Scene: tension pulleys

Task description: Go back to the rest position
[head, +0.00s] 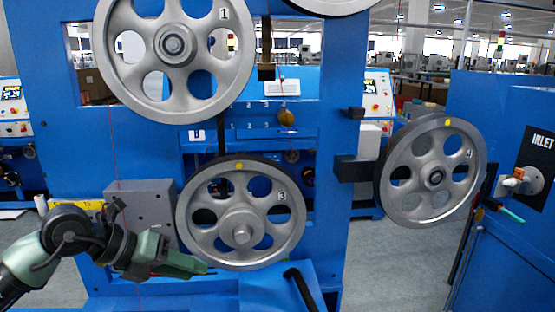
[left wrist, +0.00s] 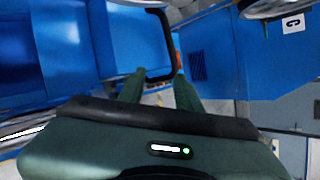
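My left arm comes in from the left edge in the head view. Its green gripper (head: 208,268) points right, low in front of the blue machine frame and just below the left rim of pulley 3 (head: 240,212). I cannot tell from the head view whether it touches the pulley. In the left wrist view the two green fingers (left wrist: 158,88) stand apart, with no object seen between them. Pulley 1 (head: 174,44) is above, and pulley 4 (head: 436,172) is to the right on a black bracket. My right gripper is not in view.
A grey box (head: 145,203) sits behind my left arm. A blue cabinet (head: 512,130) marked INLET, with a valve and a green-tipped handle (head: 503,210), stands at the right. A black curved handle (head: 300,288) is at the bottom. Grey floor (head: 400,265) shows below pulley 4.

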